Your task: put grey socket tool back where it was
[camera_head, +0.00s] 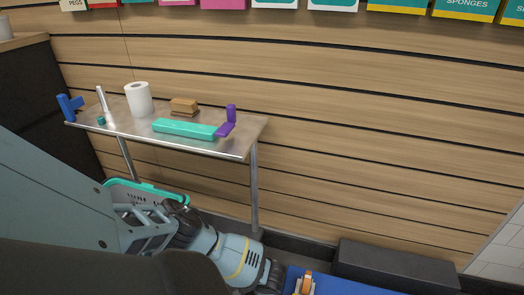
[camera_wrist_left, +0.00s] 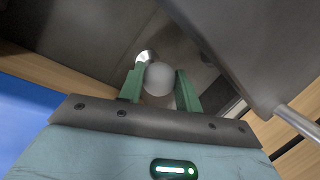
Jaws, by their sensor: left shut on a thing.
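In the left wrist view my left gripper (camera_wrist_left: 160,88) has green fingers closed on a grey round-ended thing (camera_wrist_left: 158,76), which looks like the grey socket tool seen end-on. The rest of it is hidden. A small shiny part shows just behind it. In the head view my left arm crosses the lower left, but the gripper and the held thing cannot be made out there. The table (camera_head: 250,135) stands against the slatted wall above my arm. My right gripper is in neither view.
On the table are a blue tool (camera_head: 69,107), a pale upright stick (camera_head: 102,98), a white paper roll (camera_head: 138,99), a brown block (camera_head: 184,106), a teal bar (camera_head: 185,129) and a purple holder (camera_head: 229,122). A dark bench (camera_head: 395,268) sits low at the right.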

